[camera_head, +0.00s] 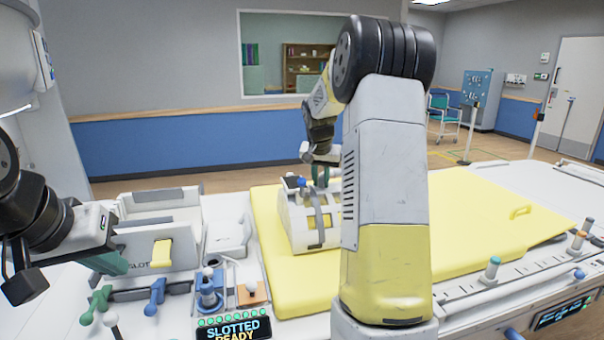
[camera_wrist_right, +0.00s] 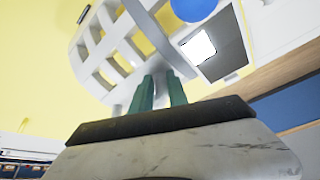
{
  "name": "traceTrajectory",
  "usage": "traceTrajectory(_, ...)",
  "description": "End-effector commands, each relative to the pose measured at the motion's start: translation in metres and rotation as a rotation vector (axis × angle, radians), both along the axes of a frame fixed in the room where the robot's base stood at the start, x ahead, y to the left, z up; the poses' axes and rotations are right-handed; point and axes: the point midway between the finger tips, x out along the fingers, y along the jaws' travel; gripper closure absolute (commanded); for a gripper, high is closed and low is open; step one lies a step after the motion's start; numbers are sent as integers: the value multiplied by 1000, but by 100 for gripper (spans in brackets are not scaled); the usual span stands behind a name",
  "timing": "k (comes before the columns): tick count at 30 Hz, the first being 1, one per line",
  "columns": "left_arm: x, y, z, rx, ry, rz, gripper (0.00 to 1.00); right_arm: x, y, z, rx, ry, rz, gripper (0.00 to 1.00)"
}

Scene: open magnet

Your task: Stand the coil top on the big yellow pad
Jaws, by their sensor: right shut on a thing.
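The coil top (camera_head: 300,228), a white slotted shell with a blue knob, is upright over the left part of the big yellow pad (camera_head: 470,225). Its lower edge looks to be at the pad surface, but I cannot tell whether it touches. My right gripper (camera_head: 320,175) is above it, shut on its top. In the right wrist view the green fingers (camera_wrist_right: 158,92) meet at a white bar of the coil top (camera_wrist_right: 120,45). My left gripper (camera_head: 112,264) is at the far left, away from the coil top; its finger gap is not clear.
A white slotted holder (camera_head: 160,215) with a yellow tab (camera_head: 161,254) stands left of the pad. Green and blue knobs, a blue post (camera_head: 209,290) and a display (camera_head: 234,330) line the front. My right arm hides the pad's middle. The pad's right part is bare except a yellow handle (camera_head: 520,211).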

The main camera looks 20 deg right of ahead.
Motion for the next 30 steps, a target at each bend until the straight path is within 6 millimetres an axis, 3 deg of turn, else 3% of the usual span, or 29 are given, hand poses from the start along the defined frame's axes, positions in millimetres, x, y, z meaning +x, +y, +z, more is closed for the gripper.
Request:
traceTrajectory(11,0,0,0,0,0,0,100,1,0,-5,0,-7,0,100)
traceTrajectory(12,0,0,0,0,0,0,100,0,0,-8,1,-2,-1,74)
traceTrajectory(15,0,0,0,0,0,0,100,0,0,-8,1,-2,-1,58)
traceTrajectory(25,0,0,0,0,0,0,100,0,0,-5,0,-2,-1,58)
traceTrajectory(30,0,0,0,0,0,0,100,-7,4,13,0,-5,0,58)
